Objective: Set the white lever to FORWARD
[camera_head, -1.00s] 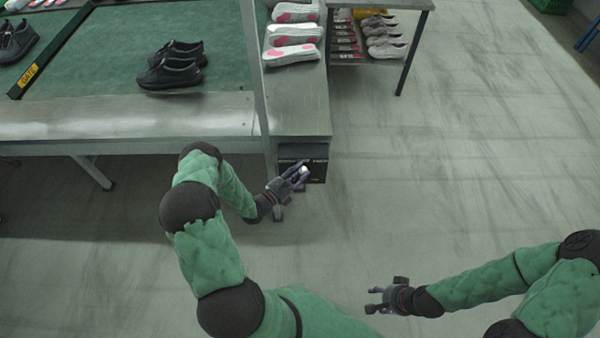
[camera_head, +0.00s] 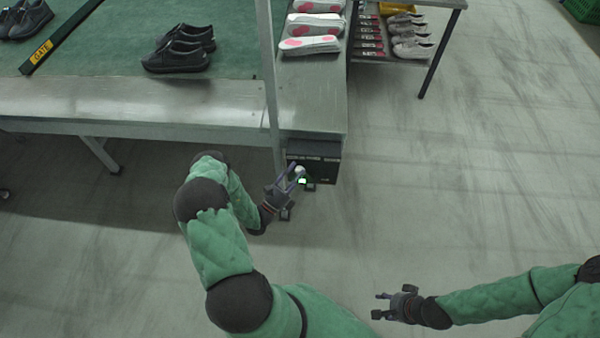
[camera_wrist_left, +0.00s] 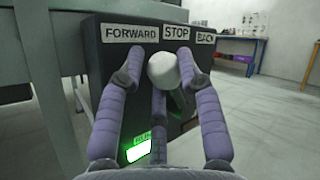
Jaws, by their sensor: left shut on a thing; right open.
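The white lever's round knob (camera_wrist_left: 163,70) sits below the gap between the FORWARD label (camera_wrist_left: 130,33) and the STOP label (camera_wrist_left: 176,32) on the black control box (camera_head: 314,150). Its stem is mostly hidden behind my fingers. My left gripper (camera_wrist_left: 160,60) is shut on the knob, with fingers on both sides of it. In the head view the knob (camera_head: 300,170) shows small at my left gripper (camera_head: 294,178). A BACK label (camera_wrist_left: 206,38) is at the right. A green lamp (camera_wrist_left: 138,151) is lit low on the box. My right gripper (camera_head: 382,304) is open and empty over the floor.
The box hangs under the end of the metal bench (camera_head: 312,105). A thin upright post (camera_head: 270,85) stands left of it. Black shoes (camera_head: 178,55) and white-pink shoes (camera_head: 312,45) are on top.

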